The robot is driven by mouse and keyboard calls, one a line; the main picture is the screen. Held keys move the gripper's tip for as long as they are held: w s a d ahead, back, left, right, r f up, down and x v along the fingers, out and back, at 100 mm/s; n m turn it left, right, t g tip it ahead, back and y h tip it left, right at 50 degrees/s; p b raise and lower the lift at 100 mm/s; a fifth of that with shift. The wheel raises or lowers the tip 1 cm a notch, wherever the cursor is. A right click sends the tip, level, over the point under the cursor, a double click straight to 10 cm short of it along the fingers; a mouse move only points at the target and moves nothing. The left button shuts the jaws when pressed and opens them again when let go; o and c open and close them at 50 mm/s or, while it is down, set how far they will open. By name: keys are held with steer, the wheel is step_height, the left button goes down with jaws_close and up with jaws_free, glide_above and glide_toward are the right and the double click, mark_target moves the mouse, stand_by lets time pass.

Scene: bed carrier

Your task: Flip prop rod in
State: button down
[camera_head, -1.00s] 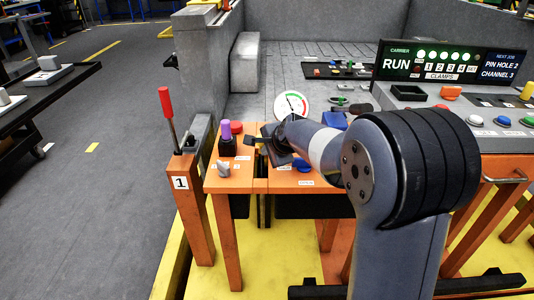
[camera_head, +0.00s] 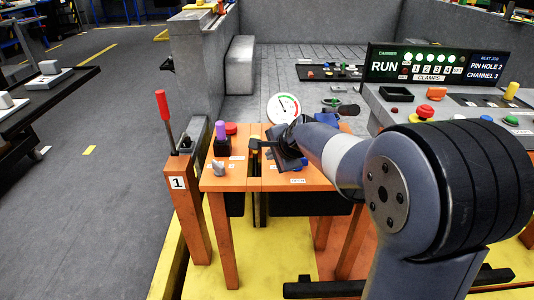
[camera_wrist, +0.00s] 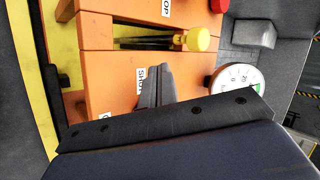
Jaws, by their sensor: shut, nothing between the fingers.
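A dark rod with a yellow knob (camera_wrist: 199,39), which looks like the prop rod, lies in the slot between two orange table tops in the wrist view. In the head view the yellow-topped piece (camera_head: 254,146) shows small at the slot, left of my gripper. My gripper (camera_head: 282,148) is over the right-hand orange top, beside the slot. In the wrist view its grey fingers (camera_wrist: 152,86) are closed together and empty, apart from the knob. The rod's far end is hard to make out.
A round dial gauge (camera_head: 284,107) stands just behind my gripper. A red-handled lever (camera_head: 164,116) stands on post 1.

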steer(key=p+v, duration=0.1)
steer(key=v, duration=0.4)
steer(key=shift+s+d+r, duration=0.1)
steer(key=shift+s+r, duration=0.15)
steer(key=shift+s, duration=0.05)
steer(key=shift+f, duration=0.1)
